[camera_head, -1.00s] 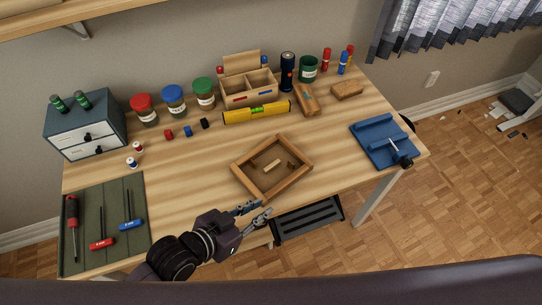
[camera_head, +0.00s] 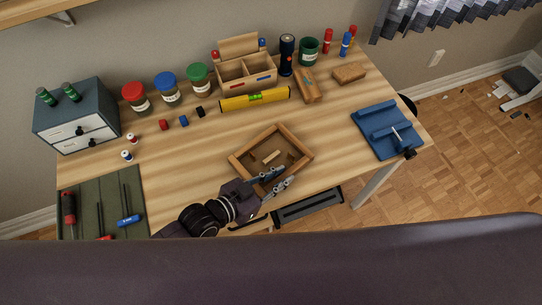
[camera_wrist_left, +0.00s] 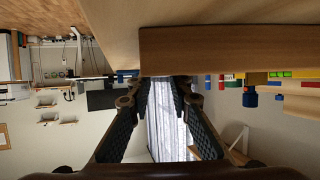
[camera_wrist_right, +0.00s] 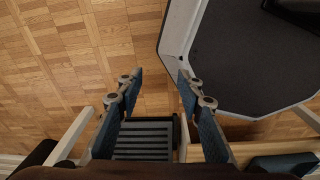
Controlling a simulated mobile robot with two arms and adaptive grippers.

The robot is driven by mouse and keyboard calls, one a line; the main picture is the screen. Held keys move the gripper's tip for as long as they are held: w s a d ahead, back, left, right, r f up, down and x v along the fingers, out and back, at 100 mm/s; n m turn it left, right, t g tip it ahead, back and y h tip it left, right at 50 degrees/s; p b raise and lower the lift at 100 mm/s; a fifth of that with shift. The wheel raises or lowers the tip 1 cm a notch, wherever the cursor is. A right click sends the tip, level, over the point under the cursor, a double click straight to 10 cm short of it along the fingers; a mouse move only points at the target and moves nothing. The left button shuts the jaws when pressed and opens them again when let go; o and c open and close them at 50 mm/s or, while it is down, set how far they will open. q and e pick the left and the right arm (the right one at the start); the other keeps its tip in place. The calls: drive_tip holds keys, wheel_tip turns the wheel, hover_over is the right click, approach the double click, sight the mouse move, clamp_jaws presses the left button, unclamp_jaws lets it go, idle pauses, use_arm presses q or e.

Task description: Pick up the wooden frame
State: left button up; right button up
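The wooden frame (camera_head: 254,141) is a square, low-walled wooden piece lying near the desk's front edge, with a small wooden block (camera_head: 271,157) inside it. My left gripper (camera_head: 282,179) is open at the frame's near side, its fingers overlapping the front wall in the head view. In the left wrist view, a wall of the frame (camera_wrist_left: 230,50) fills the upper right, close to the open fingertips (camera_wrist_left: 162,82); I cannot tell whether they touch it. My right gripper (camera_wrist_right: 160,78) is open and empty above the floor, and is not visible in the head view.
A yellow level (camera_head: 255,99) and a wooden organizer (camera_head: 247,76) stand behind the frame. A blue vise-like tool (camera_head: 385,130) is at the right. A green tool mat (camera_head: 103,200) with screwdrivers is at the left. The desk surface around the frame is mostly clear.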

use_arm(q)
drive_tip(key=shift+w+d+f, duration=0.3)
drive_tip(key=shift+w+d, duration=0.05)
drive_tip(key=shift+d, duration=0.15)
drive_tip(key=shift+c, duration=0.7)
clamp_jaws()
drive_tip(key=shift+r, duration=0.15)
